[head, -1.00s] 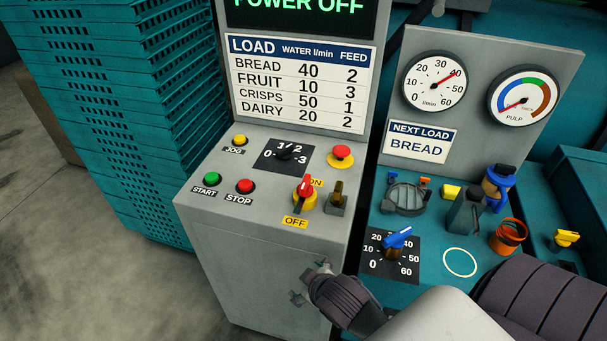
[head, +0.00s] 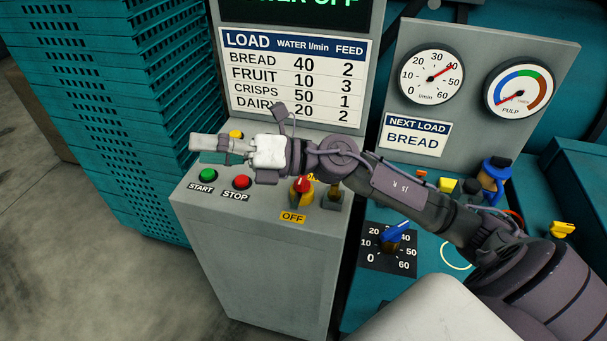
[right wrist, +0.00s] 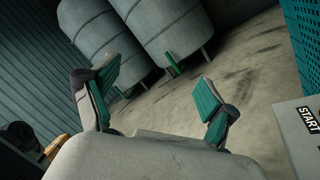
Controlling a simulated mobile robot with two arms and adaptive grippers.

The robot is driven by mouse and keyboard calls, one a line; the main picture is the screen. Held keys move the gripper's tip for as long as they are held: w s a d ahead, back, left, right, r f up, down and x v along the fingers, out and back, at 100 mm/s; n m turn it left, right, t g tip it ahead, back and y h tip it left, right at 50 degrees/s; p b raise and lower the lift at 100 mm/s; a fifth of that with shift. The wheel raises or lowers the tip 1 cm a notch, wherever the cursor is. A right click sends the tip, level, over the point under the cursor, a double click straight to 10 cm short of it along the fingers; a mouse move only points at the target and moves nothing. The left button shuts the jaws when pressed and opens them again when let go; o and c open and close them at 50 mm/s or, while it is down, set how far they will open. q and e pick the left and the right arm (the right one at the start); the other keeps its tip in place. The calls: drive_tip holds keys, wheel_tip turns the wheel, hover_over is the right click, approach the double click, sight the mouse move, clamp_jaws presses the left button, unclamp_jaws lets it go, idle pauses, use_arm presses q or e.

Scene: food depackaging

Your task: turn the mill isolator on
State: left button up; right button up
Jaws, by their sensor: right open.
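The mill isolator (head: 301,190) is a red-and-yellow rotary handle on the grey console, with a yellow OFF label (head: 292,217) below it. My right forearm partly covers it and its ON label, so its exact setting is hard to read. My right gripper (head: 212,152) reaches left across the console, above the START and STOP buttons and left of the isolator, not touching it. In the right wrist view its two teal-padded fingers (right wrist: 155,95) are spread wide with nothing between them. My left gripper is not in view.
The green START button (head: 207,175) and red STOP button (head: 243,182) sit close below my gripper. A blue-handled dial (head: 396,233) is at right. Open floor lies at lower left.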

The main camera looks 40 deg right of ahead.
wheel_tip(320, 180, down, 2)
drive_tip(key=d+f+n+g+h, duration=0.1)
drive_tip(key=d+n+g+h, duration=0.1)
drive_tip(key=n+g, duration=0.15)
drive_tip(key=n+g+h, duration=0.3)
drive_tip(key=h, duration=0.9)
approach(300, 188)
drive_tip(key=d+r, duration=0.3)
drive_tip(key=r, duration=0.1)
drive_tip(key=p+x, duration=0.1)
drive_tip(key=x, duration=0.3)
drive_tip(key=p+x, duration=0.1)
drive_tip(key=x, duration=0.3)
drive_tip(key=w+p+x, duration=0.1)
drive_tip(key=x, duration=0.3)
drive_tip(key=shift+r+p, duration=0.2)
drive_tip(key=shift+p, duration=0.2)
drive_tip(key=shift+w+a+f+n, duration=0.1)
drive_tip(key=shift+f+n, duration=0.15)
drive_tip(key=shift+f, duration=0.4)
clamp_jaws()
